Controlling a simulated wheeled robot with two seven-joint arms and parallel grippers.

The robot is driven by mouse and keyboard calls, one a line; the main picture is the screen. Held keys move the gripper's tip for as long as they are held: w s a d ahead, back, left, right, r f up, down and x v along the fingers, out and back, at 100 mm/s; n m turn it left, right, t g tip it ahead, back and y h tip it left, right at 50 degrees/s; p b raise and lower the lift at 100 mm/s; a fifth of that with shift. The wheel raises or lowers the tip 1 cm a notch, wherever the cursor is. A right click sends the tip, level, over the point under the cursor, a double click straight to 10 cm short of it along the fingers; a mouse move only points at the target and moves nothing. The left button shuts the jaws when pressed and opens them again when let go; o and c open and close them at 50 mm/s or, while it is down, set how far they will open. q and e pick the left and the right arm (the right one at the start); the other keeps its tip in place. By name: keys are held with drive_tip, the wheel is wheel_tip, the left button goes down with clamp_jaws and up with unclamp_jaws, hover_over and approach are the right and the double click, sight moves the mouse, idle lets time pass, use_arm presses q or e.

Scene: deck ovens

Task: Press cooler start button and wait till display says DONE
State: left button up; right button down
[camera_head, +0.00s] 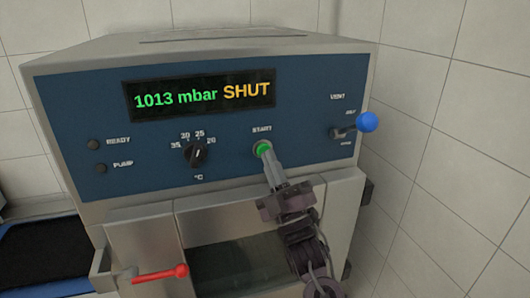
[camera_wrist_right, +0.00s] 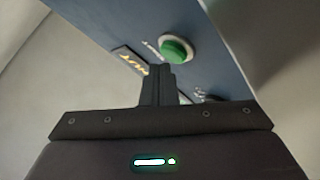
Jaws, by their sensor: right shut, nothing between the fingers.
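The cooler (camera_head: 226,190) is a metal box with a blue front panel. Its display (camera_head: 200,93) reads "1013 mbar" in green and "SHUT" in orange. The green start button (camera_head: 262,148) sits below the word START; it also shows in the right wrist view (camera_wrist_right: 176,50). My right gripper (camera_head: 270,163) is shut and empty, its fingertips at the button's lower edge in the head view. In the right wrist view the fingertips (camera_wrist_right: 159,68) point toward the panel just below the button; whether they touch it I cannot tell. My left gripper is not in view.
A dark knob (camera_head: 197,154) with temperature marks is left of the button. A blue-tipped vent lever (camera_head: 367,122) sticks out at right. A red-tipped handle (camera_head: 160,272) is at lower left. READY (camera_head: 93,144) and PUMP (camera_head: 100,168) lamps are dark. A black tray (camera_head: 40,258) is at far left.

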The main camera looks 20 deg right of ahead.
drive_tip(key=shift+d+r, duration=0.3)
drive_tip(key=shift+r, duration=0.35)
idle(1.4)
drive_tip(key=shift+a+f, duration=0.1)
drive_tip(key=shift+f, duration=0.1)
idle(0.4)
drive_tip(key=s, duration=0.2)
drive_tip(key=s+f, duration=0.1)
drive_tip(key=shift+s+a, duration=0.2)
drive_tip(key=shift+s, duration=0.2)
drive_tip(key=shift+s, duration=0.15)
drive_tip(key=shift+f, duration=0.15)
